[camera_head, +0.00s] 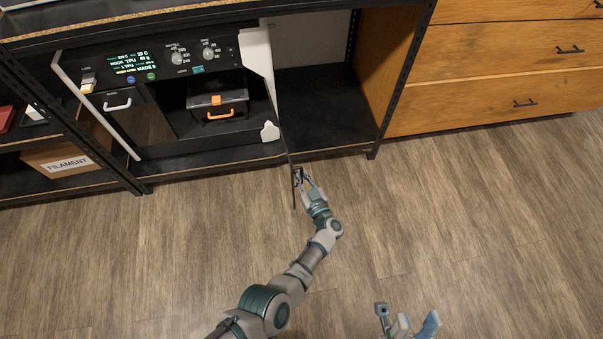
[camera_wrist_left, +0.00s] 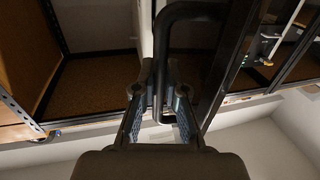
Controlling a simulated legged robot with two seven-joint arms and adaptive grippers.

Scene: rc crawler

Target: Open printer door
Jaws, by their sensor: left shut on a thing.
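The printer (camera_head: 165,85) stands in a black shelf unit with a lit display and knobs on top. Its dark door (camera_head: 286,140) is swung wide open toward me and shows nearly edge-on at the right side of the opening. My left gripper (camera_head: 299,178) is at the outer part of the door. In the left wrist view, its fingers (camera_wrist_left: 161,95) are closed around the black bar handle (camera_wrist_left: 162,50), beside the door panel (camera_wrist_left: 232,60).
Inside the printer is a dark box with an orange latch (camera_head: 216,101). An empty shelf bay (camera_head: 325,115) lies right of the door, then wooden drawers (camera_head: 500,70). A filament box (camera_head: 68,160) sits at left. The wooden floor in front is clear.

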